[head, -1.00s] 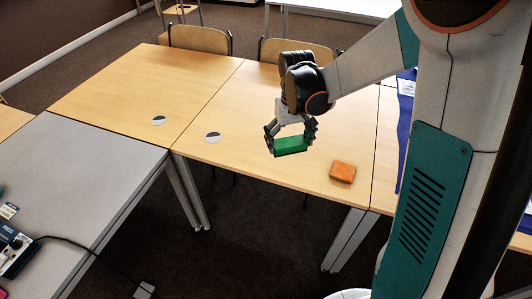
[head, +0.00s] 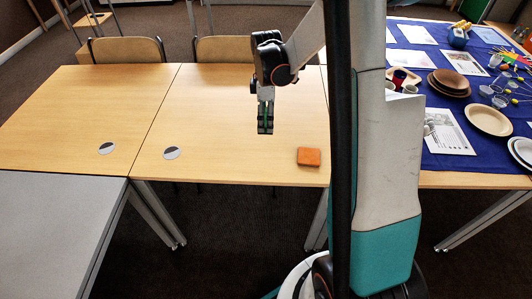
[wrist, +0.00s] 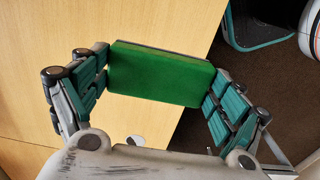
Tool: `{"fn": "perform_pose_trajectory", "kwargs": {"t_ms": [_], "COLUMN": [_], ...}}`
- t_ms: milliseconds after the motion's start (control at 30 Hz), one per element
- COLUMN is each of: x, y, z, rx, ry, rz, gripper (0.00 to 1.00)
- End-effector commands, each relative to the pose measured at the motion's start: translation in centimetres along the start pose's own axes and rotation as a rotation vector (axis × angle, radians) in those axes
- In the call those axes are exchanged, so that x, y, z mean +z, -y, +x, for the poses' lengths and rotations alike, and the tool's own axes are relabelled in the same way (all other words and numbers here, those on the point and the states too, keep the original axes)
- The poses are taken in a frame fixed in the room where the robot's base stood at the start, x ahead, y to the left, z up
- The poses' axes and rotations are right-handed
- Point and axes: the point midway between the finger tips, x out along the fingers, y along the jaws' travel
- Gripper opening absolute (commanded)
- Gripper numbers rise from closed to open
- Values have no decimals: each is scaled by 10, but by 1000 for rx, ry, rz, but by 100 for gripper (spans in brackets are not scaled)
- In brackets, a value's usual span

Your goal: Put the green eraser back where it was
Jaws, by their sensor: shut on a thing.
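The green eraser (wrist: 160,75) is a green block with a dark strip along its far edge, held between the two fingers of my gripper (wrist: 160,82) in the wrist view. In the head view my gripper (head: 266,115) points down above the wooden table (head: 220,110). Only a thin green sliver of the eraser shows there between the fingers. I cannot tell the exact height of the eraser above the table; in the wrist view it lies over the table near its edge.
An orange block (head: 308,156) lies on the table to the right of my gripper. Two round grey-and-white discs (head: 171,153) are at the left. A blue-covered table (head: 470,90) with plates, cups and papers stands at the right. The tabletop around the gripper is clear.

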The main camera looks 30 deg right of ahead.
Motion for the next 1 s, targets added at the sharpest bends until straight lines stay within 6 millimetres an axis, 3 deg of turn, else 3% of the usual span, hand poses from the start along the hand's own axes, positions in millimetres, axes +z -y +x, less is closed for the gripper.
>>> {"fn": "perform_pose_trajectory", "kwargs": {"t_ms": [100,400,533,767,1000], "x": [0,0,0,0,0], "y": [0,0,0,0,0], "z": [35,105,123,135,169], "rx": [0,0,0,0,0], "ry": [0,0,0,0,0], "rz": [1,2,2,2,2], "gripper": [63,63,63,63,63]}}
